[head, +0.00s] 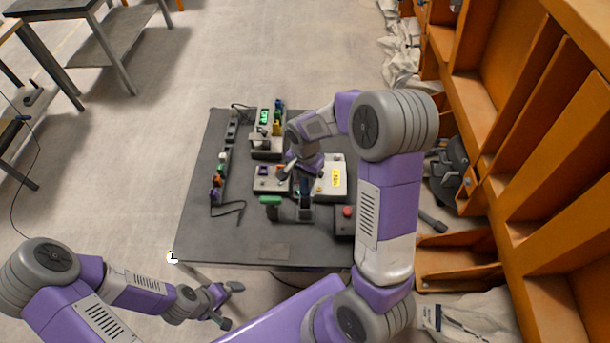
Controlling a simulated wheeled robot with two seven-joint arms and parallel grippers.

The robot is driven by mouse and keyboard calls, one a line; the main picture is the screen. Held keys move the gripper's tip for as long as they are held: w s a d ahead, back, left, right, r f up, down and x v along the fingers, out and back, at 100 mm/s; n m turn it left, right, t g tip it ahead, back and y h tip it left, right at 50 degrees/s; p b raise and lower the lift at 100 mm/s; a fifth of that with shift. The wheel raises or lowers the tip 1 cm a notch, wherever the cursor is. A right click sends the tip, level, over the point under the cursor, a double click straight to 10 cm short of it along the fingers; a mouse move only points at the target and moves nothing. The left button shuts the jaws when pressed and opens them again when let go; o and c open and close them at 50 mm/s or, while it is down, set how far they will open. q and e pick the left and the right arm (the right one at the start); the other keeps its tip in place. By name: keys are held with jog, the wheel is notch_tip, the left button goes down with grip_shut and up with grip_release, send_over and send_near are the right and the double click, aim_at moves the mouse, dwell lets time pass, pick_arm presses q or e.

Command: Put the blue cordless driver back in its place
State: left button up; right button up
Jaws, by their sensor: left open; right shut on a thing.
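My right gripper (301,173) reaches down over the middle of the table and is shut on a small dark blue thing, which looks like the blue cordless driver (305,187). My wrist hides part of it, and I cannot tell whether it touches what lies below. A dark stand (304,213) is just below it in the picture, beside a green-topped item (270,201). My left gripper (229,305) is open and empty, low in front of the table's near left edge.
The dark table (250,228) carries a panel with a green display (264,116), a grey box with a yellow label (337,178), a box with a red button (347,212) and a strip of small coloured items (217,181). Orange shelving (470,120) stands at the right.

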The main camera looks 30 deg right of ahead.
aim_at(305, 189)
jog(key=shift+f+b, duration=2.85)
jog(key=shift+f, duration=0.55)
jog(key=o, duration=1.7)
jog(key=shift+c, duration=0.2)
jog(key=shift+r+p, duration=3)
jog(key=shift+r, duration=1)
